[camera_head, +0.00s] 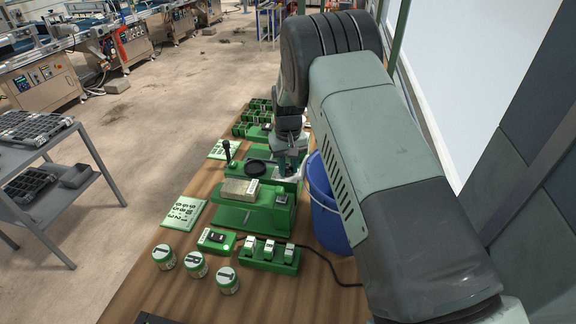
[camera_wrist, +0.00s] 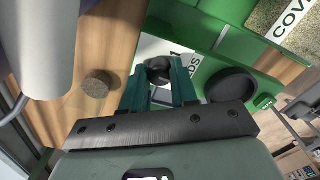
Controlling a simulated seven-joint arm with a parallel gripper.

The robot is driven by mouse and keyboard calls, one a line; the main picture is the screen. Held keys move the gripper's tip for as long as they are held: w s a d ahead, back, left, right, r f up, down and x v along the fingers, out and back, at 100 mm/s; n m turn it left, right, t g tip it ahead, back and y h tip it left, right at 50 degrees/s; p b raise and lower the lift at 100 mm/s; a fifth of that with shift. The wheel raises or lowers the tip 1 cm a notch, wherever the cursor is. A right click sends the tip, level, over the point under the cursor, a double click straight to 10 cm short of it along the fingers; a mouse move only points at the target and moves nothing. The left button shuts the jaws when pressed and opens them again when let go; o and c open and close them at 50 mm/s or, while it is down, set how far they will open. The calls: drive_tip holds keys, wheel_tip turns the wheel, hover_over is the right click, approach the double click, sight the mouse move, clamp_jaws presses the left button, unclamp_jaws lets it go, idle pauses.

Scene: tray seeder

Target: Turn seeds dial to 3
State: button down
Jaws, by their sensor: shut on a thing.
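The seeds dial (camera_wrist: 158,66) is a small black round knob on a white plate (camera_wrist: 190,55) whose visible letters end in "DS". It sits on the green seeder (camera_head: 236,214). My gripper (camera_wrist: 160,88) has teal fingers closed on the dial from either side in the wrist view. In the head view my gripper (camera_head: 290,166) reaches down at the right side of the seeder, and the dial is hidden behind it. The dial's pointer and numbers cannot be read in either view.
A black round bowl (camera_wrist: 231,85) sits close right of my fingers. A brown cork-like cylinder (camera_wrist: 97,83) is left of them. A blue bucket (camera_head: 328,222) stands beside the seeder under my arm. Labelled jars (camera_head: 196,264) and a three-switch green box (camera_head: 268,256) are nearer.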

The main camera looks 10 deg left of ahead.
sight(288, 168)
drive_tip(key=m, duration=0.5)
drive_tip(key=shift+m, duration=0.3)
drive_tip(key=m, duration=0.4)
drive_tip(key=shift+m, duration=0.4)
drive_tip(key=c, duration=0.9)
unclamp_jaws()
drive_tip(key=shift+o, duration=0.2)
drive_tip(key=shift+r, duration=0.15)
wheel_tip(288, 168, up, 11)
drive_tip(key=shift+f, duration=0.2)
drive_tip(key=shift+r, duration=0.1)
